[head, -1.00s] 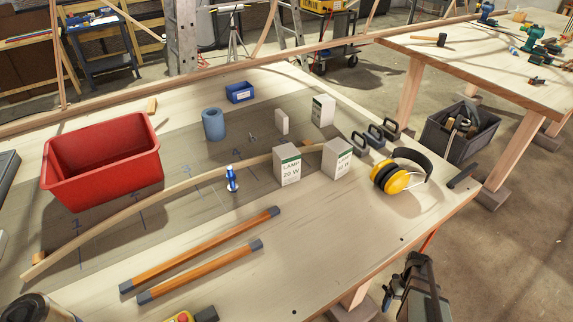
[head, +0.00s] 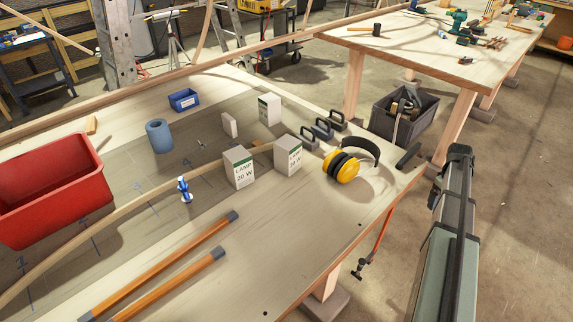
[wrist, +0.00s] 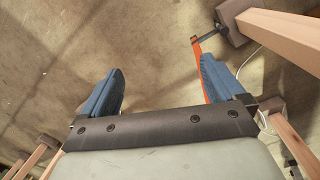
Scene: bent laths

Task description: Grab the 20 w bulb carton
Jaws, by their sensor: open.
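A white carton with a green top band, marked LAMP 20 W (head: 239,168), stands upright on the workbench. A similar carton (head: 288,157) stands just right of it; its number is too small to read surely. A third such carton (head: 270,110) stands farther back, its print unreadable. In the wrist view my gripper (wrist: 162,66) is open and empty, its two blue fingers wide apart over the concrete floor. In the head view my arm is at the right, beyond the bench edge and well away from the cartons; the fingers cannot be made out there.
Yellow earmuffs (head: 345,166) and several dark-handled blocks lie right of the cartons. A bent lath (head: 130,195) runs left of them, with a small blue clamp-like object (head: 184,190) beside it. A red bin (head: 50,195) stands at left. An orange clamp (head: 375,240) hangs at the bench edge.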

